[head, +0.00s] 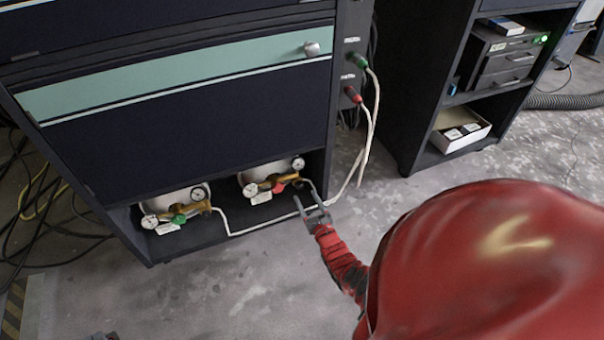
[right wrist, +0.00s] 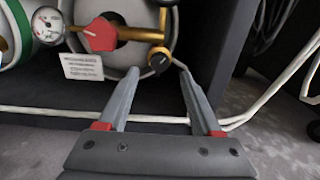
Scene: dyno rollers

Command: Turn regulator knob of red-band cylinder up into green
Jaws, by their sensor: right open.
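The right-hand cylinder (head: 262,172) lies in the cabinet's bottom bay, with a brass regulator, two gauges and a red valve knob (head: 278,187). The right wrist view shows this red knob (right wrist: 101,36) at upper left, and a small black regulator knob (right wrist: 160,61) at the end of the brass body. My right gripper (head: 308,205) is open and empty, just in front and to the right of the regulator. In the right wrist view its fingertips (right wrist: 154,72) lie either side of the black knob in the picture; contact cannot be told. The gauge reading (right wrist: 47,25) is too small to read. A sliver at the head view's bottom edge may be my left gripper (head: 104,336).
A second cylinder with a green knob (head: 179,219) lies to the left. A white hose (head: 245,230) runs along the bay's front edge and up to the cabinet side. White label tags hang by the valves. Open floor lies in front.

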